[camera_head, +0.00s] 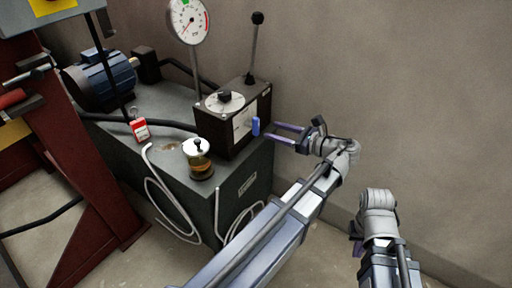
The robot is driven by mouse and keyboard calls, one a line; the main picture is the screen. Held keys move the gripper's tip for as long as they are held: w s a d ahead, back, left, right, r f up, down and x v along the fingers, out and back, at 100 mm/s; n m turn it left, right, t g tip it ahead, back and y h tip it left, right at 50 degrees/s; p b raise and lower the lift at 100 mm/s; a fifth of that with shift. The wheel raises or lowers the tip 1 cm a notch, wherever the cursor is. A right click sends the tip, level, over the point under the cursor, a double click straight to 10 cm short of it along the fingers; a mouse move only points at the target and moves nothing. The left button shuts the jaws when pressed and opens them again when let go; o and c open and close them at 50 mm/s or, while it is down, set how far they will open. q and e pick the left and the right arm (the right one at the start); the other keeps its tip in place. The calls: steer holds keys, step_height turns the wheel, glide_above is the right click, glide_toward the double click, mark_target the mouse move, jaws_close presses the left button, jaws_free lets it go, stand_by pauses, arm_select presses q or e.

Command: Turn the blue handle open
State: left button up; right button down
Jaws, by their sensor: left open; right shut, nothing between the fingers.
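The blue handle (255,126) is a small upright bar on the right-hand side of the dark control box (228,138). My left gripper (271,130) is just to the right of the handle. Its two purple fingers are apart, with nothing between them, and point left toward the handle. I cannot tell if a fingertip touches it. My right gripper (357,242) is low at the right, away from the box. It is shut and empty, and mostly hidden by its own arm.
The box stands on a grey metal cabinet (240,183), with a black-knobbed lever (254,48) and a pressure gauge (188,20) above. A glass jar (199,165), a red tag (140,128) and a blue motor (100,80) are to the left. A bare wall (420,90) is behind.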

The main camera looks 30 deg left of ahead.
mark_target(259, 127)
arm_select(q)
steer(key=shift+m+y, duration=0.7)
steer(key=shift+y, duration=0.2)
steer(key=shift+w+a+f+b, duration=0.35)
steer(key=shift+a+b, duration=0.25)
steer(key=shift+a, duration=0.85)
steer(key=shift+w+a+f+b, duration=0.2)
steer(key=shift+a+f+b, duration=0.3)
steer(key=shift+a, duration=0.9)
steer(key=shift+w+a+f+b, duration=0.3)
steer(key=shift+a+b, duration=0.35)
steer(key=shift+a, duration=0.8)
arm_select(e)
steer(key=shift+f, duration=2.8)
arm_select(q)
jaws_close()
